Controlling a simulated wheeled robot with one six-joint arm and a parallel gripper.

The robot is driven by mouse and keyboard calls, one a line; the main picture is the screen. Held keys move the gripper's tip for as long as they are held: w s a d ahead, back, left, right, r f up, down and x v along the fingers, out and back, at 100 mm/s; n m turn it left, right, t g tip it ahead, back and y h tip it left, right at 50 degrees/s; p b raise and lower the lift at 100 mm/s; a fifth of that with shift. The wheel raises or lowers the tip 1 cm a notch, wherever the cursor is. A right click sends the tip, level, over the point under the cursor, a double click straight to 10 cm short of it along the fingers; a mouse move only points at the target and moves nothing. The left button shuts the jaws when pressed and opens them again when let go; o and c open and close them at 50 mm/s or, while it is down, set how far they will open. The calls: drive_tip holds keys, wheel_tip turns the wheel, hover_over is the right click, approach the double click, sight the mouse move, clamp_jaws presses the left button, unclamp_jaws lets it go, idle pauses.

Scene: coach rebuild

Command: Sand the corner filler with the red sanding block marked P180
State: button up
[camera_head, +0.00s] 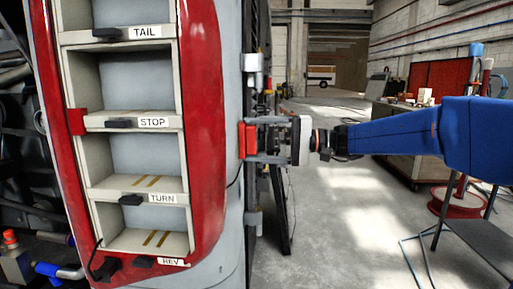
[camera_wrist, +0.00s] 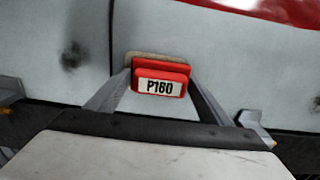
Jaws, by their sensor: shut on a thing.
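My gripper (camera_head: 266,141) is at the right side of the coach's rear corner and is shut on a red sanding block (camera_head: 247,140). In the wrist view the block (camera_wrist: 175,70) sits between the two finger ends, with a tan pad on its far side. Its white label looks like P160 or P180; the middle digit is hard to tell. The pad is close to the pale coach panel (camera_wrist: 200,40); I cannot tell whether it touches. A dark smudge (camera_wrist: 72,55) lies on the panel left of the block. I cannot clearly make out the corner filler.
The red-edged lamp housing (camera_head: 200,130) has open bays labelled TAIL, STOP, TURN and REV. Another red piece (camera_head: 76,121) is at its left edge. A cluttered bench (camera_head: 400,140), red reel (camera_head: 455,200) and dark stand (camera_head: 480,225) are at right. Open floor (camera_head: 350,215) lies between.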

drive_tip(key=shift+r, duration=2.3)
drive_tip(key=shift+f, duration=0.1)
drive_tip(key=shift+a+f, duration=0.1)
drive_tip(key=shift+f, duration=5.35)
drive_tip(key=shift+s+d, duration=0.1)
drive_tip(key=shift+d, duration=2.85)
drive_tip(key=shift+d, duration=0.15)
drive_tip(key=shift+d, duration=1.35)
